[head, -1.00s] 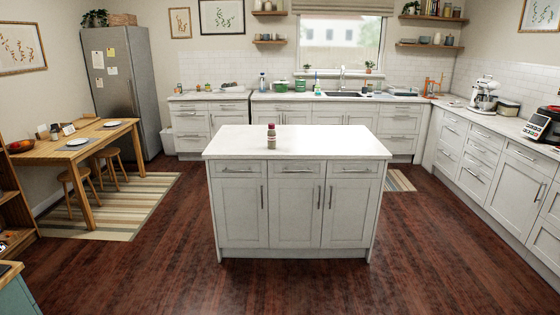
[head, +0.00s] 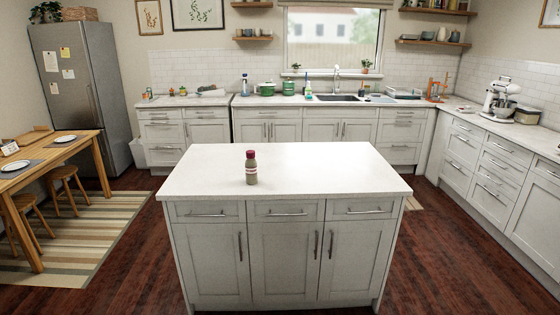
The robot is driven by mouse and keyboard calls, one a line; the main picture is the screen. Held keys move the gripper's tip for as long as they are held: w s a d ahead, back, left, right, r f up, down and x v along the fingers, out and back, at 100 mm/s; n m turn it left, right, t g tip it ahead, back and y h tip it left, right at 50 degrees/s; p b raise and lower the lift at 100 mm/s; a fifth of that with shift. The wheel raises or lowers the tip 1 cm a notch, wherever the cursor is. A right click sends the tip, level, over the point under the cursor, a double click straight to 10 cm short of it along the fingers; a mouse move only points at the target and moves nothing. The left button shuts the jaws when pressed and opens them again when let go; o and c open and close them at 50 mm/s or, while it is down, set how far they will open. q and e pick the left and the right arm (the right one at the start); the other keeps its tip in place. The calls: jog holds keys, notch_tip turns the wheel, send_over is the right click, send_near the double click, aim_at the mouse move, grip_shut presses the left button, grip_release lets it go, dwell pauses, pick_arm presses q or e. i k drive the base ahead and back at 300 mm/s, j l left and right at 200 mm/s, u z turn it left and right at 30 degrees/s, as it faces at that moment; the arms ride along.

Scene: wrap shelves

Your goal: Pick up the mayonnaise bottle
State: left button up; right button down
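A small bottle (head: 251,168) with a dark red cap, a greyish-beige body and a label with red on it stands upright on the white kitchen island (head: 330,173). It is left of the middle of the island top, and nothing else stands there. It looks like the mayonnaise bottle, but the label is too small to read. Neither of my grippers is in the head view.
Dark wood floor surrounds the island. A wooden table (head: 45,159) with stools and a striped rug (head: 85,235) lie to the left. Counters (head: 290,101) run along the back wall and the right side (head: 505,140). The fridge (head: 85,90) stands at the back left.

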aim_at(251, 163)
jog(key=i+j+z, duration=0.1)
jog(key=i+z, duration=0.35)
jog(key=i, duration=1.25)
